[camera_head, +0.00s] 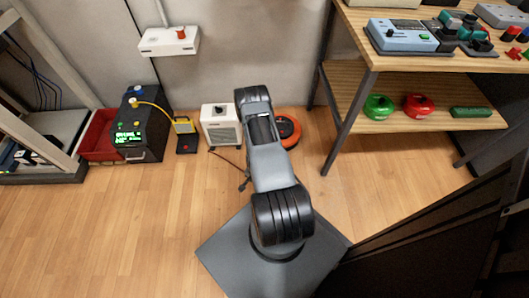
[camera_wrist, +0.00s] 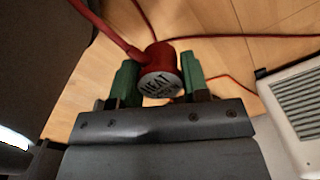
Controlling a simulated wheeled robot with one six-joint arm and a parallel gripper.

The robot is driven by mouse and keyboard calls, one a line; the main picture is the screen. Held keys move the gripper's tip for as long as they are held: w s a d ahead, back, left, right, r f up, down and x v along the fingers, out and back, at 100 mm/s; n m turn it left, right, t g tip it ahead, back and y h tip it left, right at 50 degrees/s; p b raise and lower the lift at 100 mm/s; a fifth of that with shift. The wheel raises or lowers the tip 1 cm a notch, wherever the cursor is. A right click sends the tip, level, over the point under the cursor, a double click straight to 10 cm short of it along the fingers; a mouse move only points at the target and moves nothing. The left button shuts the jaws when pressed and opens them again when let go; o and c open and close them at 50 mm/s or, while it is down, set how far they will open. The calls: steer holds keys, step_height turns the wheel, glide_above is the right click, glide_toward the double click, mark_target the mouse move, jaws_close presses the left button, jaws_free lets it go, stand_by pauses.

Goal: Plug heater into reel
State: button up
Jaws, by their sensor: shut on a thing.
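My gripper (camera_wrist: 159,74) is shut on a red round plug (camera_wrist: 160,62) marked "HEAT", held between its green fingers in the wrist view. A thick red cord runs from the plug to the upper left. The white heater (camera_head: 220,125) with a front grille stands on the floor by the wall; its side also shows at the right of the wrist view (camera_wrist: 295,105). The orange-and-black reel (camera_head: 289,130) sits on the floor right of the heater, partly hidden by my arm. Its sockets cannot be made out. My gripper is mostly hidden in the head view.
A wooden workbench (camera_head: 345,95) with a lower shelf is on the right. Thin red cords cross the floor. The front-left floor is clear.

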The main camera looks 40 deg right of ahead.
steer(key=w+a+r+n, duration=0.3)
steer(key=w+r+n, duration=0.2)
steer(key=w+r, duration=0.4)
steer(key=w+a+r+n, duration=0.4)
steer(key=a+r, duration=0.3)
steer(key=r, duration=0.3)
steer(key=w+a+r+n, duration=0.5)
steer(key=w+a+r, duration=0.1)
steer(key=r, duration=0.5)
steer(key=shift+a+r, duration=0.25)
steer(key=shift+a, duration=0.3)
